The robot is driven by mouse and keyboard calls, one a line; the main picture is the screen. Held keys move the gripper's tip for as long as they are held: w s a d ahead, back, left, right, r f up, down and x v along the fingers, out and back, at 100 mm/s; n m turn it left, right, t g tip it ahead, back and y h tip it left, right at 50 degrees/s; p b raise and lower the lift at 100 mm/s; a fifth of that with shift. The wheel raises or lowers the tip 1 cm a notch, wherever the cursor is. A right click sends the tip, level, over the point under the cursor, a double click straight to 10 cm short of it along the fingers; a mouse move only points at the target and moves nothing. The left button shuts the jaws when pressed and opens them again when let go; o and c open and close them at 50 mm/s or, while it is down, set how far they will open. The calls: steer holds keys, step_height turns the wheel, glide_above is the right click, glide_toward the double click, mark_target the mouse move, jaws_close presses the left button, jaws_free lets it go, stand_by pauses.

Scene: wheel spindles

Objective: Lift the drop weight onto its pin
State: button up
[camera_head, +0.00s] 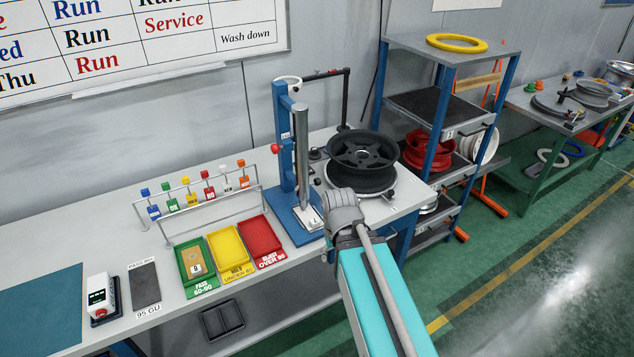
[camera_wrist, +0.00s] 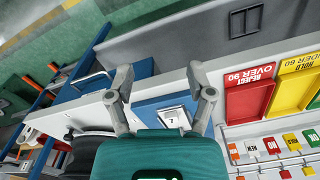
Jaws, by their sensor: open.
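A drop stand with a blue upright (camera_head: 283,140) rises from a blue base plate (camera_head: 290,226) on the bench. A tall silver cylinder (camera_head: 301,155) stands in front of the upright, and a red knob (camera_head: 276,149) sticks out on its left. I cannot tell which part is the drop weight or its pin. My gripper (camera_wrist: 158,75) is open, with nothing between its fingers. It is above the bench's front edge, over the blue base (camera_wrist: 148,108) and a small white plate marked 7 (camera_wrist: 173,118). In the head view my arm's end hides the base's right side.
A dark wheel (camera_head: 362,160) lies right of the stand. Green (camera_head: 201,287), yellow (camera_head: 233,274) and red (camera_head: 262,258) trays sit left of it, before a rack of coloured tags (camera_head: 199,196). A shelf unit (camera_head: 445,58) stands at the right.

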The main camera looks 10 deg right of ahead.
steer(key=m+t+y+b, duration=0.6)
steer(key=t+y+b, duration=0.4)
steer(key=b, duration=0.4)
glide_toward(318, 181)
steer(key=shift+g+y, duration=0.4)
steer(key=shift+g, duration=0.1)
steer(key=s+a+f, duration=0.1)
steer(key=s+f, duration=0.1)
steer(key=s+a+f, duration=0.2)
steer(key=f, duration=0.1)
steer(key=s+a+f, duration=0.1)
steer(key=s+f, duration=0.1)
steer(key=shift+a+f, duration=0.25)
steer(key=shift+a, duration=0.05)
steer(key=w+d+r+m+t+b, duration=0.3)
steer(key=d+m+t, duration=0.1)
steer(key=d, duration=0.3)
steer(key=shift+t+y, duration=0.4)
steer(key=shift+w+a+r, duration=0.1)
steer(key=shift+w+a, duration=0.05)
steer(key=shift+w, duration=0.1)
steer(key=x, duration=1.3)
steer(key=shift+w+a, duration=0.15)
